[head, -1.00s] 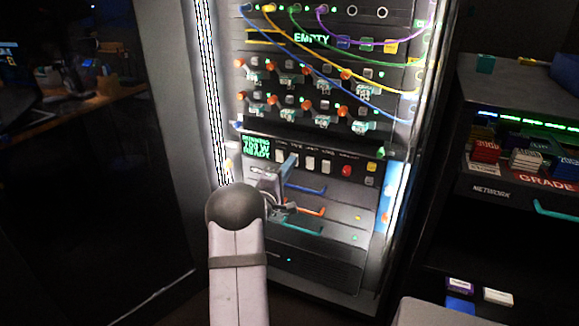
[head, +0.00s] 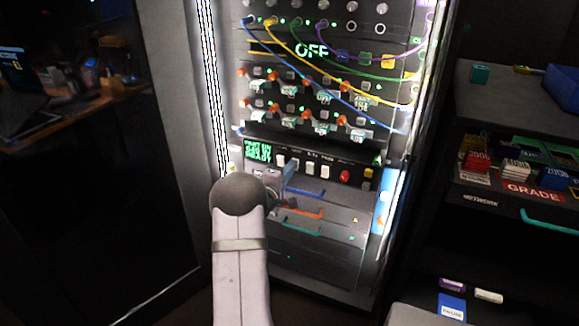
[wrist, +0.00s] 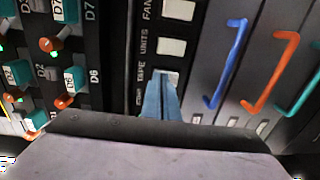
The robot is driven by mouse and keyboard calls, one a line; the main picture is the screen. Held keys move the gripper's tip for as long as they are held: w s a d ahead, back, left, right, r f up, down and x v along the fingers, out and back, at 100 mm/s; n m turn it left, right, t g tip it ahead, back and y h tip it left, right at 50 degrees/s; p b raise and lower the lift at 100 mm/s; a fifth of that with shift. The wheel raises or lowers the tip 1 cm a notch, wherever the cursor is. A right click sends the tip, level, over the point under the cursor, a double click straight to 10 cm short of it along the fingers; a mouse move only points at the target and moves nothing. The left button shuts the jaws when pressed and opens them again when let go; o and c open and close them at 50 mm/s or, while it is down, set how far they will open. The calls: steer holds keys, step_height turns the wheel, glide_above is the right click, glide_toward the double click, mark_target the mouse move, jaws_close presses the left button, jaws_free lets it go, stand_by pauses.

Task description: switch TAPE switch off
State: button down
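The TAPE switch (head: 295,165) is a white rocker, second from left in the row on the dark strip. In the wrist view its white face (wrist: 173,76) shows beside the TAPE label, partly hidden by my fingers. My gripper (wrist: 160,76) has its two blue-grey fingers together, with nothing between them, tips at this switch. I cannot tell whether they touch it. In the head view the gripper is mostly hidden behind my arm. The rack's upper display (head: 311,49) reads OFF. The small green screen (head: 258,151) seems to read PART ON, with READY below.
The UNITS (wrist: 171,46) and FANS (wrist: 180,10) switches sit close beside it. A red button (head: 344,176) is further right. Blue (head: 304,193), orange (head: 303,213) and teal (head: 302,230) handles project below. Coloured cables (head: 330,70) hang above.

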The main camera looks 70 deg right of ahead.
steer(key=shift+s+d+r, duration=0.1)
steer(key=shift+r, duration=0.35)
steer(key=a+p, duration=0.3)
steer(key=a, duration=1.1)
steer(key=shift+r, duration=0.15)
steer(key=shift+a, duration=0.1)
